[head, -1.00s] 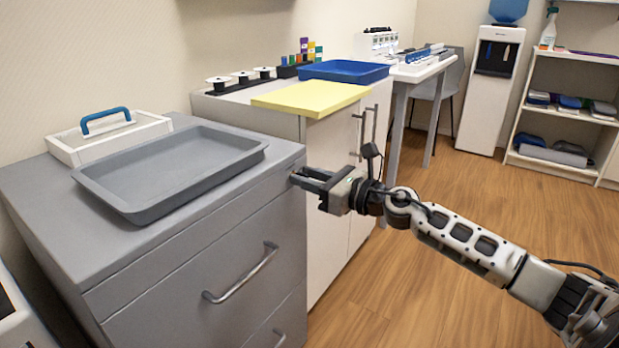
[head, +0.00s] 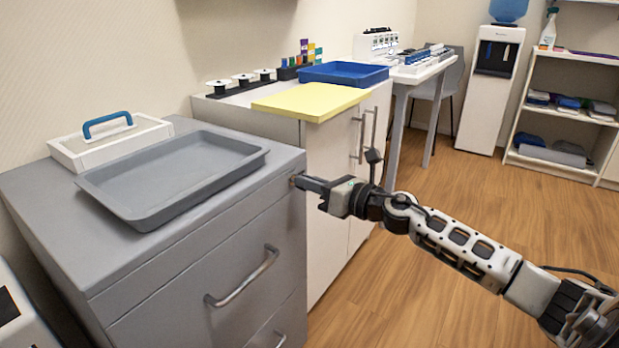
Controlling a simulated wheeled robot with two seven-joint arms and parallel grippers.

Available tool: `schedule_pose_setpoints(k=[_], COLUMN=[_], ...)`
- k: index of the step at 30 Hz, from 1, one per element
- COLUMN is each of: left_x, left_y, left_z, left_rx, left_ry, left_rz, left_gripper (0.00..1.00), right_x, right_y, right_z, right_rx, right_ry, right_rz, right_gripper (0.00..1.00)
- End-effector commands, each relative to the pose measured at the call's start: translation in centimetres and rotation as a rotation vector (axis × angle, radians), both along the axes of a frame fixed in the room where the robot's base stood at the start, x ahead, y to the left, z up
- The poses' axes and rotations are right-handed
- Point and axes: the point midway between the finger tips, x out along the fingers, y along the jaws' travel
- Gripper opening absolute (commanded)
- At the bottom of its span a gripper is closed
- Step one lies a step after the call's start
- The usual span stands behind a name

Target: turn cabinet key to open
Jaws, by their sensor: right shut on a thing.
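The grey cabinet (head: 190,288) stands at the left, with its drawer fronts closed. My right gripper (head: 303,182) reaches in from the right to the upper right corner of the cabinet's front. Its fingers are shut on the cabinet key at the lock. The fingers hide the key and the lock almost wholly, so I cannot tell the key's angle. My left gripper is not in view.
A grey tray (head: 130,213) and a white carrier with a blue handle (head: 108,122) rest on the cabinet. Bar handles (head: 246,280) stick out from the drawers. A white cabinet (head: 325,205) stands just behind my gripper. The floor at right is clear.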

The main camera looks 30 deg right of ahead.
Motion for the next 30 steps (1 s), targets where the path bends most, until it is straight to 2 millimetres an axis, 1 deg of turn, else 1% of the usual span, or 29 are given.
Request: schedule_pose_setpoints(k=[4,9,17,30], left_x=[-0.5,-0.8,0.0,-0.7], left_y=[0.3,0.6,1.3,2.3], left_z=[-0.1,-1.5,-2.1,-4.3], left_rx=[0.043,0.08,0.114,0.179], left_ry=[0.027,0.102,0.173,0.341], left_rz=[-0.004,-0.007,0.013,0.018], left_gripper=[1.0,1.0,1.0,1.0], right_x=[0.0,0.1,0.1,0.2], right_y=[-0.1,-0.2,-0.3,-0.5], right_z=[0.3,0.2,0.2,-0.1], right_rx=[0.131,0.281,0.509,0.89], right_ry=[0.055,0.117,0.212,0.37], right_rz=[-0.001,0.0,0.0,-0.001], right_gripper=[0.0,0.0,0.0,0.0])
